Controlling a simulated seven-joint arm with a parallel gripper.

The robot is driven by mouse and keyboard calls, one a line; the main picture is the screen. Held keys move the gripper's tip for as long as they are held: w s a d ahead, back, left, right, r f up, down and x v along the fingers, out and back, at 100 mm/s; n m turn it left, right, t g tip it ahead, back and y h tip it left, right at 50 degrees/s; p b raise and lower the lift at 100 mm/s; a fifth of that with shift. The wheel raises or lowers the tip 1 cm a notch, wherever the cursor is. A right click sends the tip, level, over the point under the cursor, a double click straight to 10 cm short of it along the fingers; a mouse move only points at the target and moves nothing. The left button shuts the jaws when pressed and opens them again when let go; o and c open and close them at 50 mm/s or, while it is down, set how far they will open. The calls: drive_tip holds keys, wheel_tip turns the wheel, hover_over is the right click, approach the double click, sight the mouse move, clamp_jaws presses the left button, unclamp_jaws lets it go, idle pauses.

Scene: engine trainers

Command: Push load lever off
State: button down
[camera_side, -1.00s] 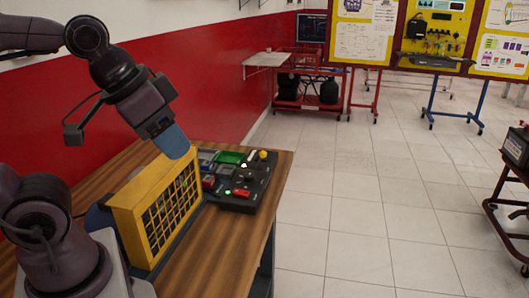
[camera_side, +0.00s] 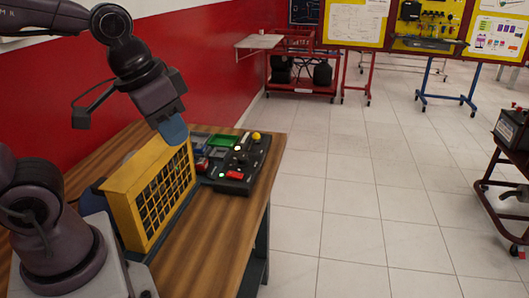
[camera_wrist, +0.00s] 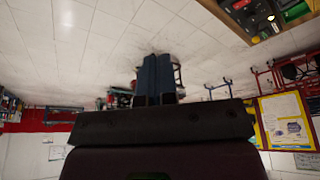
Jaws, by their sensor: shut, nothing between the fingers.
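The black control panel (camera_side: 238,168) lies on the wooden table with a green screen, a red block, a yellow knob and small lit lamps. I cannot tell which of its small parts is the load lever. My gripper (camera_side: 174,133) is shut and empty, its blue fingers above the far end of the yellow caged box, left of the panel and apart from it. In the wrist view the shut blue fingers (camera_wrist: 156,75) point toward the floor and far room. A corner of the panel (camera_wrist: 262,14) shows there at the upper right.
The yellow caged box (camera_side: 150,195) stands on the wooden table (camera_side: 215,240) between my arm's base and the panel. A red wall (camera_side: 200,75) runs behind the table.

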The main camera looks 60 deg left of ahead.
drive_tip(key=w+a+f+g+y, duration=0.2)
drive_tip(key=w+a+f, duration=0.45)
drive_tip(key=w, duration=0.35)
drive_tip(key=w+a+f+g+y, duration=0.25)
drive_tip(key=w+a+f, duration=0.35)
drive_tip(key=w, duration=0.5)
drive_tip(key=w+a+f+g+y, duration=0.1)
drive_tip(key=w+a+f+y, duration=0.3)
drive_tip(key=w+f, duration=0.5)
drive_tip(key=w+a+r+t, duration=0.1)
drive_tip(key=w+r, duration=0.3)
drive_tip(key=w, duration=0.1)
drive_tip(key=shift+w+a+y, duration=0.15)
drive_tip(key=shift+a+y, duration=0.2)
drive_tip(key=shift+a, duration=0.05)
drive_tip(key=shift+n, duration=0.3)
approach(254, 141)
drive_tip(key=d+f+x, duration=0.1)
drive_tip(key=x, duration=0.4)
drive_tip(key=shift+w+a+r, duration=0.25)
drive_tip(key=shift+w+a, duration=0.1)
drive_tip(key=shift+w, duration=0.05)
